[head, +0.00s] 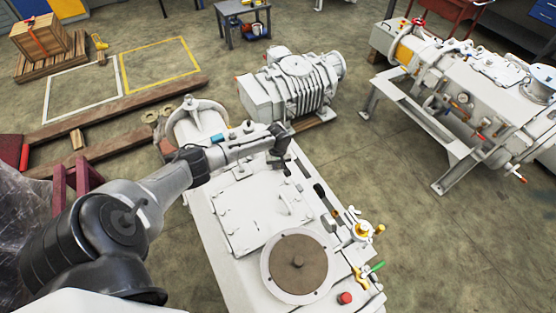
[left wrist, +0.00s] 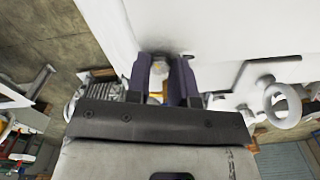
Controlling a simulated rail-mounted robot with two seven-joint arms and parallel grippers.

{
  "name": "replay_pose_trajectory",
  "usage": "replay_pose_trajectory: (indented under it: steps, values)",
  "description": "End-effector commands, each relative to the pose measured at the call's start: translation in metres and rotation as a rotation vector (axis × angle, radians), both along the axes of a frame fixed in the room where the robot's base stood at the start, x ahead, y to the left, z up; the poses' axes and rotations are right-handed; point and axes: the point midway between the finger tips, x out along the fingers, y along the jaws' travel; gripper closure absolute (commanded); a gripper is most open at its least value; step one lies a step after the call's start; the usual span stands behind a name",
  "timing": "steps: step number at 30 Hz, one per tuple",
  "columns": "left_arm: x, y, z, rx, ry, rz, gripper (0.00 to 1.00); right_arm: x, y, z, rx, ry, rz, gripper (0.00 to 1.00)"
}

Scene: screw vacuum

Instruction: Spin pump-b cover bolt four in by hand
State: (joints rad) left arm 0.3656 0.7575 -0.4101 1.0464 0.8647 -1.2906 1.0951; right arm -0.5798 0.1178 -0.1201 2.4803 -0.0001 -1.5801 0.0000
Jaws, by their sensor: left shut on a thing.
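A small pale bolt-like piece with a yellowish part (left wrist: 158,72) sits between the two dark fingers of my left gripper (left wrist: 160,82) in the left wrist view. The gripper is shut on it, with the fingertips close to a white surface. Whether the bolt is in a hole is hidden. In the head view my left gripper (head: 286,168) points down over the white pump (head: 228,268), beyond its square cover plate (head: 248,215). The bolt is too small to make out there. My right gripper is not in view.
A round brown disc in a white flange (head: 298,263), a valve with yellow parts (head: 362,230) and a red button (head: 345,298) are on the near part of the pump. A ribbed white machine (head: 292,85) stands behind.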

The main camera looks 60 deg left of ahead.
Motion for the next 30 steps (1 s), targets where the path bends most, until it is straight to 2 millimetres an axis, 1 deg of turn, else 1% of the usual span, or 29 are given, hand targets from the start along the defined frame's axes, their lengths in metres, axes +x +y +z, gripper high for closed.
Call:
replay_pose_trajectory:
  steps: [1, 3, 12, 30]
  values:
    - [0.0, 0.0, 0.003, -0.002, 0.002, -0.043, 1.0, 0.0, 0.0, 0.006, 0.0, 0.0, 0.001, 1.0]
    - [0.0, -0.001, 0.003, -0.002, 0.001, -0.11, 1.0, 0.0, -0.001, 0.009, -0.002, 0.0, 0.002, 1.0]
    - [0.0, 0.0, 0.002, -0.002, 0.0, -0.395, 1.0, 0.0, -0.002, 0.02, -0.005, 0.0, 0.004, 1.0]
    - [0.001, 0.001, 0.001, 0.0, -0.001, -0.966, 1.0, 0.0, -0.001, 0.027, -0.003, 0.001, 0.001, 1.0]
